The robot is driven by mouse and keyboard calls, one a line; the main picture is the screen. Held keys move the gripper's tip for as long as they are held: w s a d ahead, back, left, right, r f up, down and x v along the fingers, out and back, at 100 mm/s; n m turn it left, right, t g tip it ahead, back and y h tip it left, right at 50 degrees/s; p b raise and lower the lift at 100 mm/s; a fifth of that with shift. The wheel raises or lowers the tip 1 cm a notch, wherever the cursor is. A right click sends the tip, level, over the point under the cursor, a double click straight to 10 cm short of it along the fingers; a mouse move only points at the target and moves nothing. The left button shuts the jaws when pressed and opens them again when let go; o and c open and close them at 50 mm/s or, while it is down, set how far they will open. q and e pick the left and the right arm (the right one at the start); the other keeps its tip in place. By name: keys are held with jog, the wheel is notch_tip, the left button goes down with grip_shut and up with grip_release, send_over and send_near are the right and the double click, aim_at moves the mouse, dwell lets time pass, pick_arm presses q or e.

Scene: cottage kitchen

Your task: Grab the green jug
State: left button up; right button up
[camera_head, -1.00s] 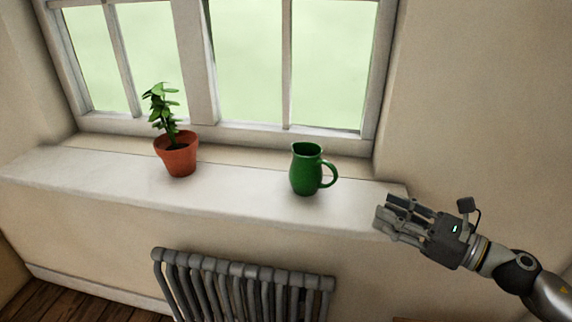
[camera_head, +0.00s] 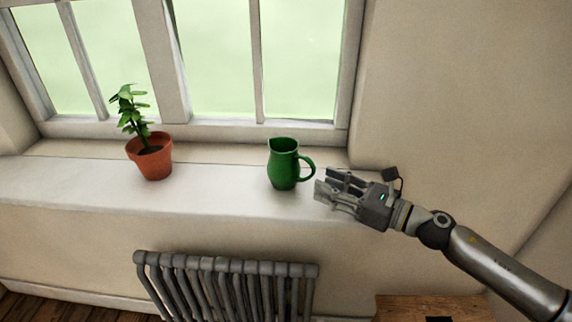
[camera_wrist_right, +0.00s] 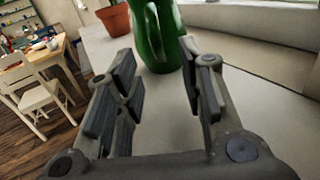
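The green jug (camera_head: 283,166) stands upright on the white windowsill (camera_head: 221,190), with its handle towards the right. My right gripper (camera_head: 326,184) is just right of the jug, close to its handle, with its fingers pointing left towards it. In the right wrist view the fingers (camera_wrist_right: 158,75) are spread apart and empty. The jug (camera_wrist_right: 157,40) shows just beyond and between the fingertips there, with its top cut off. My left gripper is not in view.
A potted plant in a terracotta pot (camera_head: 151,158) stands on the sill to the left of the jug, with a clear stretch between. A grey radiator (camera_head: 226,272) is below the sill. A wooden piece of furniture (camera_head: 432,306) is at the bottom right.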

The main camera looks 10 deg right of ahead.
aim_at(309, 177)
jog(key=shift+w+a+r, duration=0.1)
jog(key=shift+w+a, duration=0.05)
jog(key=p+x, duration=0.2)
jog(key=x, duration=0.2)
jog(key=shift+w, duration=0.1)
jog(key=shift+w+a+p, duration=0.3)
jog(key=shift+a, duration=0.05)
jog(key=shift+c, duration=0.8)
grip_shut()
